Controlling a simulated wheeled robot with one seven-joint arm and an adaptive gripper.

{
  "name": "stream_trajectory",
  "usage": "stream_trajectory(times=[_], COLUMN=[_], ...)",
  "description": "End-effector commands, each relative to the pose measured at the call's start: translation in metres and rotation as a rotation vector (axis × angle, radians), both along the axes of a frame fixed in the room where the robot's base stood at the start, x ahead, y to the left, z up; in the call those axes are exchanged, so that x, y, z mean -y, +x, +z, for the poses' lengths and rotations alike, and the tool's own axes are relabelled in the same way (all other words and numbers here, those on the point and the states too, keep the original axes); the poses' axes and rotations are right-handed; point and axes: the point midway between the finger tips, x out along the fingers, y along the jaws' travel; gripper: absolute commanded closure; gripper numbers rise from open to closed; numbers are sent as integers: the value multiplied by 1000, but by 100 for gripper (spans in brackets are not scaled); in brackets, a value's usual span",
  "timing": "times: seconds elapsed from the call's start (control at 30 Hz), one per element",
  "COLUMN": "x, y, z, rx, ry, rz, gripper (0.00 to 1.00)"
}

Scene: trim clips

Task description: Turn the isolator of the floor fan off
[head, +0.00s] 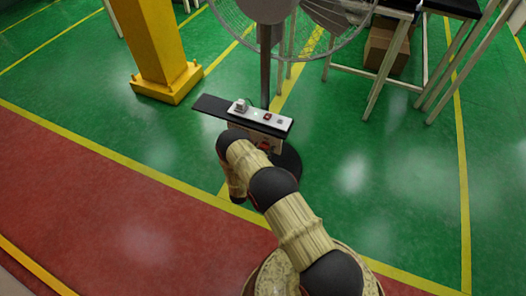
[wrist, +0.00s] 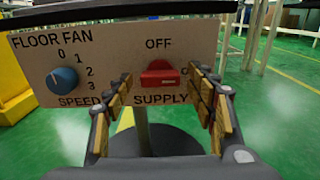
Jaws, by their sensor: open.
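The isolator is a red knob (wrist: 160,76) on the beige floor fan panel (wrist: 110,50) in the wrist view. OFF is printed above it and SUPPLY below. Its wide bar appears to lie sideways; a mark at its right is partly hidden by a finger. My gripper (wrist: 160,84) is open, with one finger on each side of the knob; I cannot tell whether they touch it. In the head view, the panel (head: 262,142) shows under a dark shelf, partly hidden by my arm. The floor fan (head: 265,60) stands behind it.
A blue speed dial (wrist: 62,79) sits left on the panel. The dark shelf (head: 205,104) above carries a white strip (head: 255,113) with a plug and a small red switch. A yellow column (head: 155,45) stands left; table legs (head: 385,75) stand right. Green floor beside is clear.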

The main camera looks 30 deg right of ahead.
Motion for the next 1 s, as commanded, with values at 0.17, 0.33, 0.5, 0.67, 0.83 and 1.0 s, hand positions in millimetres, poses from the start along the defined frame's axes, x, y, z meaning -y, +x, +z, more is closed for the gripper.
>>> stream_trajectory(times=[0.17, 0.33, 0.5, 0.67, 0.83, 1.0], x=[4, 4, 4, 4, 4, 4], y=[3, 3, 3, 3, 2, 2], z=[0, 0, 0, 0, 0, 0], rx=[-1, -1, -1, -1, -1, -1], ry=[-1, -1, -1, -1, -1, -1], rz=[-1, -1, -1, -1, -1, -1], gripper=[44, 44, 54, 63, 72, 82])
